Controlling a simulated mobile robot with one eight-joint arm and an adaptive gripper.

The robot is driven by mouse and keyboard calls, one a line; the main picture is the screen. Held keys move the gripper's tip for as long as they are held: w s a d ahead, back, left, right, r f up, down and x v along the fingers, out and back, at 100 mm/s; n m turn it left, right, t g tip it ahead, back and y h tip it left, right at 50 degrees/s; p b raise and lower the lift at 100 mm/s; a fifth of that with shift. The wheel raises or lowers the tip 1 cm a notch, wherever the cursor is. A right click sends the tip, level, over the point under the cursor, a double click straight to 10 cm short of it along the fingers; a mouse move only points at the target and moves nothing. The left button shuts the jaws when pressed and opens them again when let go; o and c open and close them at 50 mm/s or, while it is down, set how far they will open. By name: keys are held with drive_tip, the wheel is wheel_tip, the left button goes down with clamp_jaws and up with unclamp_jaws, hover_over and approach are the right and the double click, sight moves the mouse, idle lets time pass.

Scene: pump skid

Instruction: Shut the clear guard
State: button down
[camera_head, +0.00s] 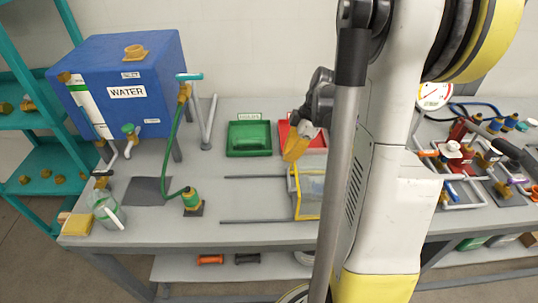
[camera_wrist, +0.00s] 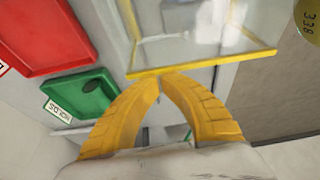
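The clear guard (camera_head: 308,192) is a see-through panel box with yellow edges on the bench, partly hidden behind my arm in the head view. Two dark rails (camera_head: 255,221) run left from it, and the bench between them is uncovered. In the wrist view the guard (camera_wrist: 205,35) fills the upper middle, its yellow edge running across. My gripper (camera_head: 292,158) has yellow fingers and points down at the guard's left edge. In the wrist view the fingertips (camera_wrist: 160,78) are almost together right at that edge. I cannot tell whether they touch or pinch it.
Behind the guard are a green tray (camera_head: 249,139) and a red tray (camera_head: 313,135). A blue water tank (camera_head: 125,95) stands at left, with a green hose (camera_head: 172,140) to a fitting (camera_head: 192,200). Pipes and valves (camera_head: 465,150) crowd the right.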

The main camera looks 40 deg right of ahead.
drive_tip(key=shift+s+d, duration=0.4)
drive_tip(key=shift+d, duration=0.2)
drive_tip(key=shift+a, duration=0.1)
wheel_tip(320, 180, up, 10)
drive_tip(key=p, duration=0.3)
drive_tip(key=shift+w+a+f, duration=0.2)
drive_tip(key=shift+a+f, duration=0.05)
drive_tip(key=shift+a, duration=0.1)
